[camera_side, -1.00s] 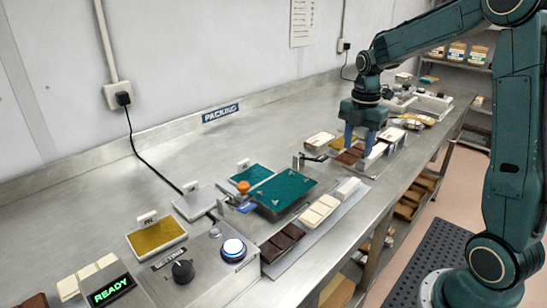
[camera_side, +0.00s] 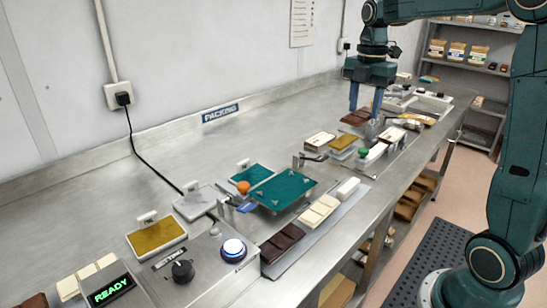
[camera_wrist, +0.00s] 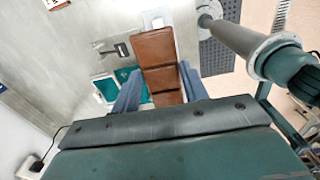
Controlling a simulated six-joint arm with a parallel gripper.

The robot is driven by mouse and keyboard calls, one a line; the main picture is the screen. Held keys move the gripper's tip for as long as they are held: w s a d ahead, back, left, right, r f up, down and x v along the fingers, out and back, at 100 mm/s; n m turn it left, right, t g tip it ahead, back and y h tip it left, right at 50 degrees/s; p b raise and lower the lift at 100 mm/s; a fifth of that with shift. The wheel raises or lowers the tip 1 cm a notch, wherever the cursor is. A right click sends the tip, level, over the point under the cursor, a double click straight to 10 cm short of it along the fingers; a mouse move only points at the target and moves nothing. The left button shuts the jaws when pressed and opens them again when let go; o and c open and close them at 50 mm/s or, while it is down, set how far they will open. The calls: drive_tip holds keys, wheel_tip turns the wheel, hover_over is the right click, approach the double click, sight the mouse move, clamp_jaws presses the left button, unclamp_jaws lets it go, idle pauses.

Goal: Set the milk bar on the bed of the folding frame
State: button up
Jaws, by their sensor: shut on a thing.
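The milk bar (camera_side: 355,118) is a mid-brown segmented slab. My gripper (camera_side: 366,104) is shut on it and holds it up above the far part of the bench. In the wrist view the bar (camera_wrist: 160,62) sticks out between the two blue fingers (camera_wrist: 158,92). The folding frame has a flat teal bed (camera_side: 284,189), bare on top, with an orange knob (camera_side: 243,187) at its left; it stands mid-bench, nearer the side camera than my gripper. Part of the teal also shows behind the bar in the wrist view (camera_wrist: 127,76).
A grey tray (camera_side: 276,270) beside the bed carries a dark bar (camera_side: 281,243) and a cream bar (camera_side: 319,211). A gold pad (camera_side: 342,142), a green knob (camera_side: 364,153) and a pale bar (camera_side: 319,140) are below my gripper.

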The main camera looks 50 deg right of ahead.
idle(0.3)
drive_tip(key=w+a+f, duration=0.7)
hover_over(286, 186)
wheel_tip(286, 186, down, 6)
drive_tip(key=r, duration=0.1)
drive_tip(key=shift+f, duration=0.25)
drive_tip(key=shift+f, duration=0.2)
drive_tip(key=shift+f, duration=2.9)
drive_tip(key=shift+f, duration=0.3)
drive_tip(key=o, duration=1.1)
drive_tip(key=shift+c, duration=0.2)
